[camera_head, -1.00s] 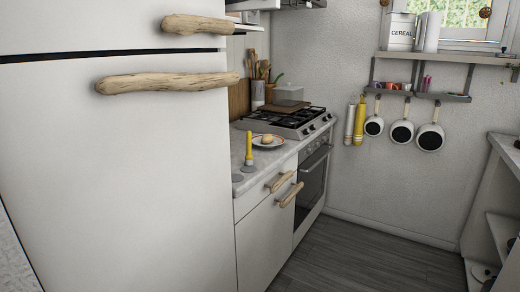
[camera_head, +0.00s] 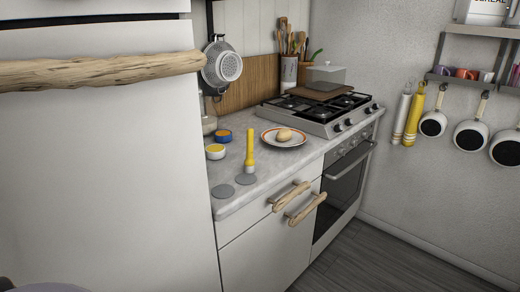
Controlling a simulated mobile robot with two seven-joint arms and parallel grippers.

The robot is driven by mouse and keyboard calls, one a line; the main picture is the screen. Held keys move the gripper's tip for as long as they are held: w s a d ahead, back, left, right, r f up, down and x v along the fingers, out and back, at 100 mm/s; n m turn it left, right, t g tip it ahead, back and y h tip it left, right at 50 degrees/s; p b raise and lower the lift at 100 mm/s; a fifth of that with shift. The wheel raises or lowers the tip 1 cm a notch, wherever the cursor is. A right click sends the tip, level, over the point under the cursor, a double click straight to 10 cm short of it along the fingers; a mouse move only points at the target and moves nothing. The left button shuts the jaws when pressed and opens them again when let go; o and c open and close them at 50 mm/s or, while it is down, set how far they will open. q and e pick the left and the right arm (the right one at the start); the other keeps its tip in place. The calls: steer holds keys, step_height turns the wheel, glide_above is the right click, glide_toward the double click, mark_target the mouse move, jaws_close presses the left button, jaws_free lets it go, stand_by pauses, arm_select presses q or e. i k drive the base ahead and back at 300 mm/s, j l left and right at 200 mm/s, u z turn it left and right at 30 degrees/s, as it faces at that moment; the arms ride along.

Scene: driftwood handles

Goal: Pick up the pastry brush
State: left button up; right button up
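An upright yellow tool with a pale lower end (camera_head: 250,148) stands on the counter, near its front edge. It looks like the pastry brush, though its bristles are too small to make out. It is at or just behind a grey disc (camera_head: 246,179) on the countertop (camera_head: 270,173). Neither of my grippers shows in the head view.
A plate with a bread roll (camera_head: 284,136) lies right of the yellow tool. Two small round containers (camera_head: 215,152) (camera_head: 224,135) stand to its left. The stove (camera_head: 318,110) is beyond. The fridge (camera_head: 110,180) fills the left; driftwood handles (camera_head: 290,196) (camera_head: 305,209) jut from the cabinet.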

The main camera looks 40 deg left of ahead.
mark_target(249, 164)
steer(key=i+l+u, duration=0.1)
steer(key=i+u, duration=0.25)
steer(key=i+l+u, duration=0.3)
steer(key=i, duration=0.25)
steer(key=i+l+u, duration=0.25)
steer(key=u, duration=0.2)
steer(key=i+l+u, duration=0.65)
steer(key=l+u, duration=0.2)
